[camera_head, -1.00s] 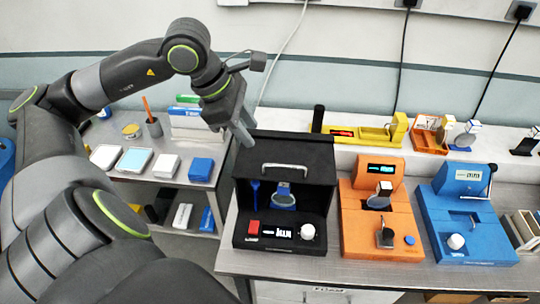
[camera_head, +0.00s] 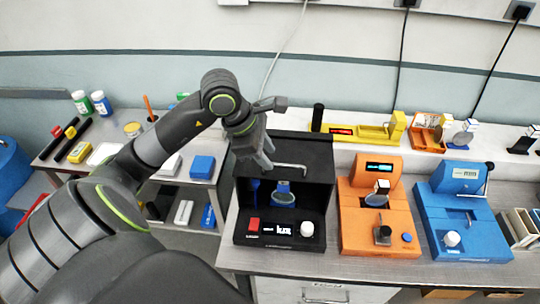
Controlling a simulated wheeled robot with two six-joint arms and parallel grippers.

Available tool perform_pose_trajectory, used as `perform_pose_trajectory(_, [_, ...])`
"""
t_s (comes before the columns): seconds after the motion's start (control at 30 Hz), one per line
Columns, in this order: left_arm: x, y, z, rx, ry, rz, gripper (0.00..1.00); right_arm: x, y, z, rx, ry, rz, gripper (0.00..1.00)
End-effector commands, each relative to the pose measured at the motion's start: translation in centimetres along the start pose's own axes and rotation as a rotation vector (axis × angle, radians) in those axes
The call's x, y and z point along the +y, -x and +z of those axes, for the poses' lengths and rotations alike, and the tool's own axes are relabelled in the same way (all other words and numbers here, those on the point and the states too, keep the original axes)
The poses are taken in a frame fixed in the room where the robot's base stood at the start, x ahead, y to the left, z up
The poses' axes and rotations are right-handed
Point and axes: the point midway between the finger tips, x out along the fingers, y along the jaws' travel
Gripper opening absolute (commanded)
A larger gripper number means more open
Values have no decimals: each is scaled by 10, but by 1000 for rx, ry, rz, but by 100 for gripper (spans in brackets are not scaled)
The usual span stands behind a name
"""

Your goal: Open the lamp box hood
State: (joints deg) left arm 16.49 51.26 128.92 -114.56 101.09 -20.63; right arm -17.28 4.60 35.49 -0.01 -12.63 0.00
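The lamp box (camera_head: 262,228) is a black box on the bench, with a display, a red button and a white knob on its front panel. Its black hood (camera_head: 313,152) carries a silver handle (camera_head: 290,167). Inside the box a blue-rimmed round piece (camera_head: 283,193) shows. My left gripper (camera_head: 268,168) is over the hood's upper left part, close to the left end of the handle. Its fingers point down; their gap is too small to judge, and I cannot tell whether they touch the handle. My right gripper is not in view.
An orange device (camera_head: 378,221) and a blue device (camera_head: 462,217) stand to the right on the bench. A yellow device (camera_head: 372,133) lies on the shelf behind. A side table with a blue box (camera_head: 202,167) and bottles is at the left.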

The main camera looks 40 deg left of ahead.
Motion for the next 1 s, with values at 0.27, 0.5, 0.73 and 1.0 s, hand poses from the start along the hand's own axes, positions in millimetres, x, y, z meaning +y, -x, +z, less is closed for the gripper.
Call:
perform_pose_trajectory(0.27, [0, -20, 0, -1, 2, -2, 33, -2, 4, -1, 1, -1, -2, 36])
perform_pose_trajectory(0.5, [0, -24, 0, 2, 1, 0, 33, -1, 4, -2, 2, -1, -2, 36])
perform_pose_trajectory(0.73, [0, -24, 0, 2, 1, 0, 22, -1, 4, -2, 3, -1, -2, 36])
perform_pose_trajectory(1.0, [0, -24, 0, 2, 1, 0, 0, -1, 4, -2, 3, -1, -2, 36])
